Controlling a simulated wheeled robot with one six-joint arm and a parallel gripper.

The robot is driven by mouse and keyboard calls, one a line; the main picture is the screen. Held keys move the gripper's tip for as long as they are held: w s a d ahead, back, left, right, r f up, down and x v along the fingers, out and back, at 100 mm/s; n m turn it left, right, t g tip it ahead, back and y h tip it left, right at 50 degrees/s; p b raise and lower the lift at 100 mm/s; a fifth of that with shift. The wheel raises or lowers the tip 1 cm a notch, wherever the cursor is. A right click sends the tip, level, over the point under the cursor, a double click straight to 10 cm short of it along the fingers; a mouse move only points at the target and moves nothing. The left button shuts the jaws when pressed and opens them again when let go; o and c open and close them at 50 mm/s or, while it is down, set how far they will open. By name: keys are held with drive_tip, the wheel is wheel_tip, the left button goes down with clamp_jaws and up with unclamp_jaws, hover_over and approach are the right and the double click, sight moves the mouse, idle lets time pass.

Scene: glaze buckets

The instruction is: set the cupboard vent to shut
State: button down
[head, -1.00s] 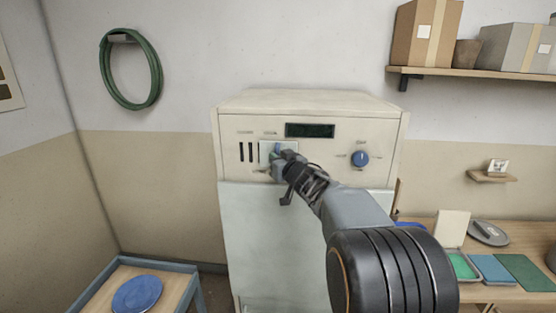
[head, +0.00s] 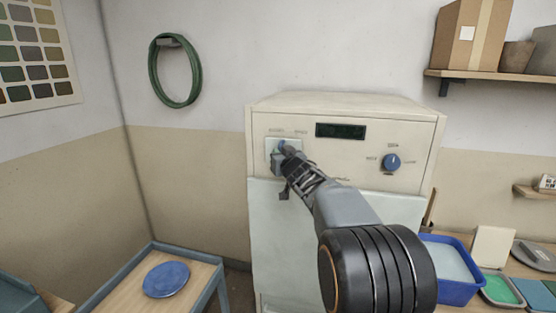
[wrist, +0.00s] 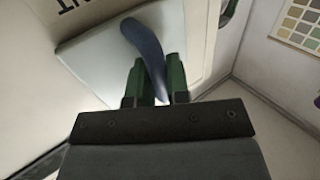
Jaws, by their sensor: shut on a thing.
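The cupboard (head: 350,109) is a cream cabinet with a control panel across its top front. At the panel's upper left sits a pale sliding vent plate (head: 270,146) with a blue handle (head: 282,144). My gripper (head: 283,156) is at the plate and hides part of it. No dark vent slots show beside the plate. In the wrist view the curved blue handle (wrist: 146,42) stands between the green fingers of my gripper (wrist: 156,78), which is shut on it. The pale plate (wrist: 95,52) lies behind. The small panel labels are too blurred to read.
A blue knob (head: 391,162) and a dark display (head: 340,131) are to the right on the panel. A low table (head: 200,273) with a blue disc stands at left front. A blue tub (head: 455,290) stands on the right bench.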

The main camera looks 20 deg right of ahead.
drive_tip(key=shift+a+r, duration=0.1)
drive_tip(key=c, duration=1.5)
unclamp_jaws()
drive_tip(key=shift+o, duration=0.5)
drive_tip(key=shift+w+a, duration=0.15)
drive_tip(key=s+a, duration=0.1)
drive_tip(key=s, duration=1.3)
